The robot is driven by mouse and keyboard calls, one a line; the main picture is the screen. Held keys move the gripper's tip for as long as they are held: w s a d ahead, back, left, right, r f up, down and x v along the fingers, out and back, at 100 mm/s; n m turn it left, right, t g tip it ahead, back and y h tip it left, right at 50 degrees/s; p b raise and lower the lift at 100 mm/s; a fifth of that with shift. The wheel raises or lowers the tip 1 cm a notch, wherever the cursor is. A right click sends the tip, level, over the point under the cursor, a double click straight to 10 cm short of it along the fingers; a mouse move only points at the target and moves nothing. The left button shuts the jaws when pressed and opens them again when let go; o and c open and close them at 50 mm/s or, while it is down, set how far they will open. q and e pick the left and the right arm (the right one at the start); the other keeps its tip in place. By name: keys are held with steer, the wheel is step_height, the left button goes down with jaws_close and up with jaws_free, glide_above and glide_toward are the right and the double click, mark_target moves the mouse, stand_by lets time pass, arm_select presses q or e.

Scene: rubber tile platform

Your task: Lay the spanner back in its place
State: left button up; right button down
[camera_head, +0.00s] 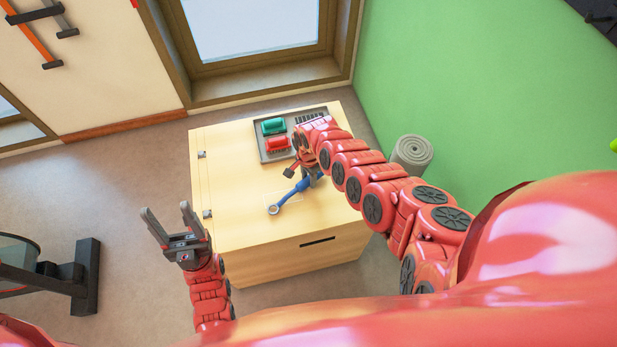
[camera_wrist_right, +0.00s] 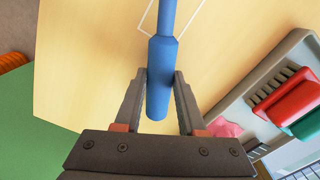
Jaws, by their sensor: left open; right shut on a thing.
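The blue spanner (camera_head: 290,194) has a grey ring end and a blue handle. My right gripper (camera_head: 300,174) is shut on the handle, which also shows between the fingers in the right wrist view (camera_wrist_right: 160,80). A thin white outline (camera_head: 298,197) is marked on the wooden cabinet top (camera_head: 235,160); the spanner lies across it in the head view. I cannot tell whether the spanner touches the top. My left gripper (camera_head: 172,224) is open and empty, left of the cabinet. My right gripper hides part of the handle.
A grey tray (camera_head: 266,154) at the back of the top holds a green brush (camera_head: 273,126) and a red brush (camera_head: 278,144). A rolled grey mat (camera_head: 412,152) stands right of the cabinet. The left part of the top is clear.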

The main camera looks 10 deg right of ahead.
steer(key=shift+f+b, duration=0.4)
steer(key=shift+c, duration=2.1)
jaws_free()
step_height(320, 180, up, 6)
steer(key=p, duration=0.3)
steer(key=shift+f, duration=0.15)
step_height(320, 180, up, 12)
steer(key=b, duration=0.1)
steer(key=shift+f, duration=0.15)
